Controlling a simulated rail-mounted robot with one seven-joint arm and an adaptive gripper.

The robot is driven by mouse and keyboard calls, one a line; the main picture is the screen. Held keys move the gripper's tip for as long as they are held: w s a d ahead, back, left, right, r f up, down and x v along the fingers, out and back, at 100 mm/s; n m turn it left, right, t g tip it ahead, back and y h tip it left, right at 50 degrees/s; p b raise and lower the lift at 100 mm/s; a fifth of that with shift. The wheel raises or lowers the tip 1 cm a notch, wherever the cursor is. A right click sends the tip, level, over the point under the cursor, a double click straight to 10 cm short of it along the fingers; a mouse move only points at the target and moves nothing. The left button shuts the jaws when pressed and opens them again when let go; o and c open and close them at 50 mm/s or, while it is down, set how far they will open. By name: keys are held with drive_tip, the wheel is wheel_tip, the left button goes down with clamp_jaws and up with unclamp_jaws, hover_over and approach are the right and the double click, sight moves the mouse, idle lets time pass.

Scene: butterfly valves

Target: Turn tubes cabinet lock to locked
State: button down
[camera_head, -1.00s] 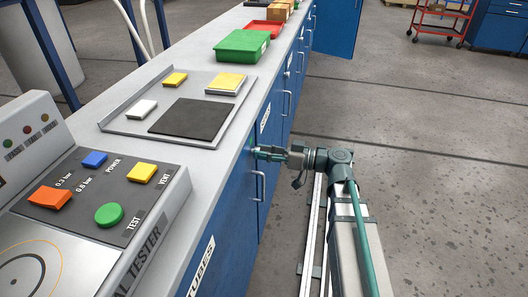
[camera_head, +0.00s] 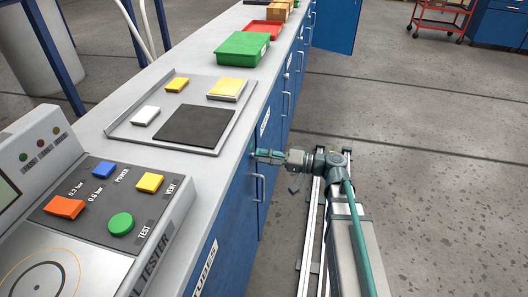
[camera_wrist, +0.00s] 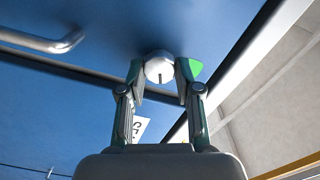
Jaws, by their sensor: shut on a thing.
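The tubes cabinet (camera_head: 232,222) is blue and bears a TUBES label (camera_head: 204,268) in the head view. Its lock is a round white knob (camera_wrist: 159,66) with a short dark mark, seen in the wrist view high on the blue front. A green patch (camera_wrist: 195,68) shows just right of the knob. My gripper (camera_wrist: 160,78) is shut on the lock knob, one finger on each side. In the head view my gripper (camera_head: 257,155) reaches the cabinet front just below the worktop edge, and the knob is hidden there.
A bar handle (camera_head: 259,187) sticks out of the cabinet front close below my gripper. The worktop above holds the tester (camera_head: 105,215), a grey tray (camera_head: 128,128) and a green bin (camera_head: 242,48).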

drive_tip(key=shift+m+p, duration=1.4)
drive_tip(key=shift+m, duration=0.8)
drive_tip(key=c, duration=0.8)
unclamp_jaws()
drive_tip(key=v, duration=1.2)
